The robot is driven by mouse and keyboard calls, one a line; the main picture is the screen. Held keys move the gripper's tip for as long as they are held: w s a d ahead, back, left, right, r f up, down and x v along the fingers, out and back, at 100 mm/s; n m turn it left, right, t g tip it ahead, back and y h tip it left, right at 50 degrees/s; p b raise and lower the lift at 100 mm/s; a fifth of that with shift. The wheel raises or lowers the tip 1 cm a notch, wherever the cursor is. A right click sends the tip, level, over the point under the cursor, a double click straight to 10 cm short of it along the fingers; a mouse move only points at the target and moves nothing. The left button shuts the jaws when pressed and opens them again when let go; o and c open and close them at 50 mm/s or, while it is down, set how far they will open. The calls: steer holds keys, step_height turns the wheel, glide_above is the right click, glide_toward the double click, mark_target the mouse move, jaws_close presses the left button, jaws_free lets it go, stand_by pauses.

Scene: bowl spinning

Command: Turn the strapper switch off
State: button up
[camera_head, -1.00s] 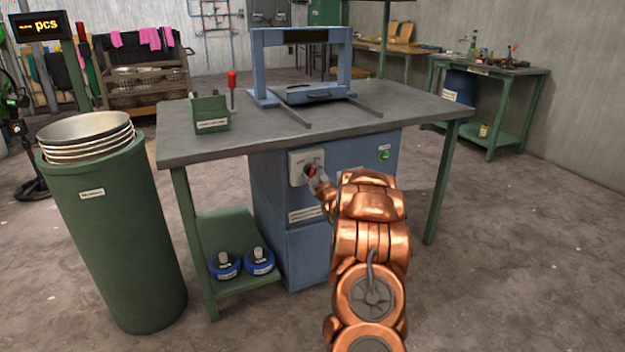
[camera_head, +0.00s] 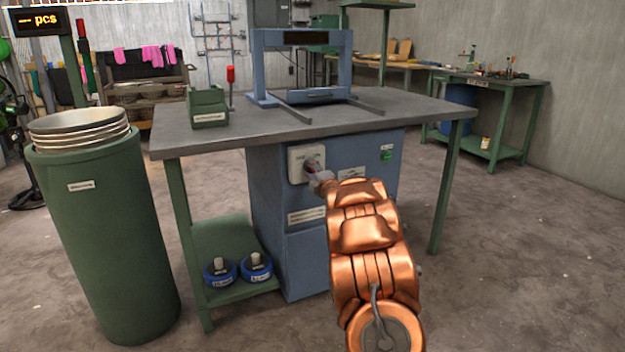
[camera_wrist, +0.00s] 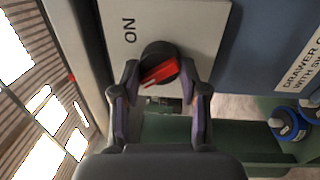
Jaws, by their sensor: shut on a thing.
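The strapper switch (camera_wrist: 161,66) is a black round knob with a red handle on a pale plate (camera_wrist: 190,25) marked "ON". The plate also shows on the front of the blue strapper cabinet (camera_head: 297,165) in the head view. My gripper (camera_wrist: 160,82) is shut on the switch, with a finger on each side of the knob in the wrist view. The red handle lies tilted in that view. In the head view my gripper (camera_head: 314,168) is at the plate and hides most of the knob. Which marked position the handle points to is unclear.
The grey tabletop (camera_head: 420,105) juts out above the cabinet, with the blue strapper frame (camera_head: 258,70) on it. A green button (camera_head: 386,155) is to the right of the plate. A green bin with stacked bowls (camera_head: 100,215) stands at left. Floor at right is clear.

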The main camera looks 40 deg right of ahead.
steer(key=shift+f+n+b, duration=0.2)
steer(key=shift+n+b, duration=0.35)
steer(key=shift+n, duration=0.15)
steer(key=o, duration=1.1)
steer(key=shift+r, duration=0.1)
steer(key=shift+s, duration=0.15)
steer(key=shift+v, duration=5.85)
steer(key=shift+d, duration=0.1)
